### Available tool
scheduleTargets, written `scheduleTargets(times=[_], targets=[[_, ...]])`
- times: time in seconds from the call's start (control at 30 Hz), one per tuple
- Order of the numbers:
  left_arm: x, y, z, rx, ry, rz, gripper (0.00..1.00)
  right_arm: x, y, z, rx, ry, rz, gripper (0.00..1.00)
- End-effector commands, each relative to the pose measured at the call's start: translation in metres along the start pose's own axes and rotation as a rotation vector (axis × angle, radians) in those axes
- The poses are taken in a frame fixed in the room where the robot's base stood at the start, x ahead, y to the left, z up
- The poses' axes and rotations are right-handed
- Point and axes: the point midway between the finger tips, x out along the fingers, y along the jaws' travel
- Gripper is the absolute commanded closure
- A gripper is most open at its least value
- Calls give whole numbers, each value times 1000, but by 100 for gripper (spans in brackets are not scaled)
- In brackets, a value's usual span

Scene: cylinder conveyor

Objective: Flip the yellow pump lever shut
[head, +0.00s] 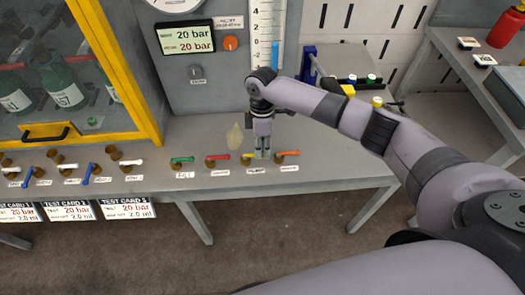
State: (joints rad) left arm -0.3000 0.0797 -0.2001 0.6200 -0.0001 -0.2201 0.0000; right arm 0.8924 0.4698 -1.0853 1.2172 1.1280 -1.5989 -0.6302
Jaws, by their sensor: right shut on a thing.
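The yellow pump lever (249,156) sits on the grey bench in a row of coloured levers, above a small white label. Only a little yellow shows beside the fingers; the rest is hidden, so its exact angle is hard to tell. My right gripper (262,153) points straight down at the lever and is shut on it. My right arm comes in from the right and bends down over the row. My left gripper is not in view.
Close by are an orange lever (287,154) on the right, and a red lever (218,157) and green lever (183,159) on the left. A yellow-framed cabinet (143,75) with bottles stands at left. A display (186,38) reads 20 bar. Bench front is clear.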

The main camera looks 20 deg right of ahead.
Motion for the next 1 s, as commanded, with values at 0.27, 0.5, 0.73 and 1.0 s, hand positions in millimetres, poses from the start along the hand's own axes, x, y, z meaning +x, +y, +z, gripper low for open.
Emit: scheduleTargets(times=[0.27,0.5,0.73,1.0], targets=[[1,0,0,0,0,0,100,-1,4,-1,-57,-9,2,100],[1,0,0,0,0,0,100,-2,4,-1,-56,-9,3,84],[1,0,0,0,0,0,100,-1,3,0,-55,-9,1,69],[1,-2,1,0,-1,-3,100,-1,3,0,-54,-10,1,69]])
